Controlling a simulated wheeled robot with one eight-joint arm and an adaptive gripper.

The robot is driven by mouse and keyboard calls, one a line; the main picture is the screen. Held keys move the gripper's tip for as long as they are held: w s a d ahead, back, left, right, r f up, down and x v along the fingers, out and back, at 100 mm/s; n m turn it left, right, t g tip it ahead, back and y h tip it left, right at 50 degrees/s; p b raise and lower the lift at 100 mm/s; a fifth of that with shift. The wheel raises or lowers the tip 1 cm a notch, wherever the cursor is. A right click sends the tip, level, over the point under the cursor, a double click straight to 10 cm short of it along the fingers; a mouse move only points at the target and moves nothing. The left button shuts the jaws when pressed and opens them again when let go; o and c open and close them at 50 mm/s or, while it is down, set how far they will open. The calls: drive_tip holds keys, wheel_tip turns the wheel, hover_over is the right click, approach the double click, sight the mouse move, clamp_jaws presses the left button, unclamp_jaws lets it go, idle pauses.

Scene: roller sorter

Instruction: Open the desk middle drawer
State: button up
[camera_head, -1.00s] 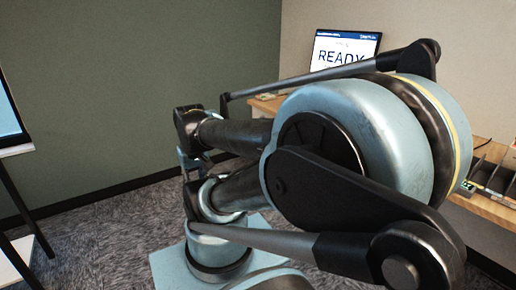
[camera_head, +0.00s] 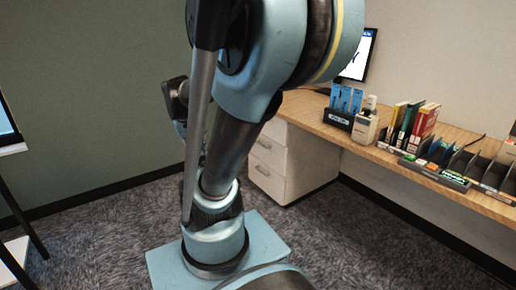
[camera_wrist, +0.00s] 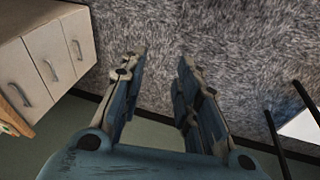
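The white drawer unit (camera_head: 297,165) stands under the wooden desk, and its drawers look shut. In the head view the middle drawer (camera_head: 270,151) shows beside my arm, which hides the upper part of the unit. In the wrist view the unit is at the upper left, turned sideways, with three grey bar handles. The middle drawer (camera_wrist: 39,62) has the middle handle (camera_wrist: 50,69). My gripper (camera_wrist: 162,56) is open and empty, its fingers apart over carpet. It is to the right of the drawers in that view and touches nothing.
The desk (camera_head: 399,169) runs along the right wall, carrying a monitor (camera_head: 358,57), a bottle-like item (camera_head: 366,122), books (camera_head: 413,125) and a divided rack (camera_head: 470,160). A dark-legged stand (camera_head: 18,225) is at the left. Grey carpet (camera_head: 345,240) in front of the desk is clear.

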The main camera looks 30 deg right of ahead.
drive_tip(key=w+d+r+h, duration=0.1)
drive_tip(key=w+d+h, duration=0.1)
drive_tip(key=w+d, duration=0.5)
drive_tip(key=w+d+r+h, duration=0.2)
drive_tip(key=w+d, duration=0.1)
drive_tip(key=w, duration=0.7)
drive_tip(key=w+d+f+h, duration=0.25)
drive_tip(key=w+d, duration=0.25)
drive_tip(key=w, duration=0.3)
drive_tip(key=w+d+f+h, duration=0.1)
drive_tip(key=w+d+f, duration=0.2)
drive_tip(key=w+d, duration=0.4)
drive_tip(key=w+d+f+h, duration=0.3)
drive_tip(key=w+d+f, duration=0.4)
drive_tip(key=w+f, duration=0.35)
drive_tip(key=w+d+f+g+h, duration=0.1)
drive_tip(key=d+f, duration=0.3)
drive_tip(key=f, duration=0.4)
drive_tip(key=d+f+h, duration=0.2)
drive_tip(key=d+f, duration=0.2)
drive_tip(key=f, duration=0.4)
drive_tip(key=w+d+f, duration=0.1)
drive_tip(key=d, duration=0.7)
drive_tip(key=d+f, duration=0.2)
drive_tip(key=d, duration=0.6)
drive_tip(key=shift+w+d+f+n, duration=0.15)
drive_tip(key=shift+w+f+n, duration=0.1)
drive_tip(key=shift+w+n, duration=0.15)
drive_tip(key=shift+c, duration=0.6)
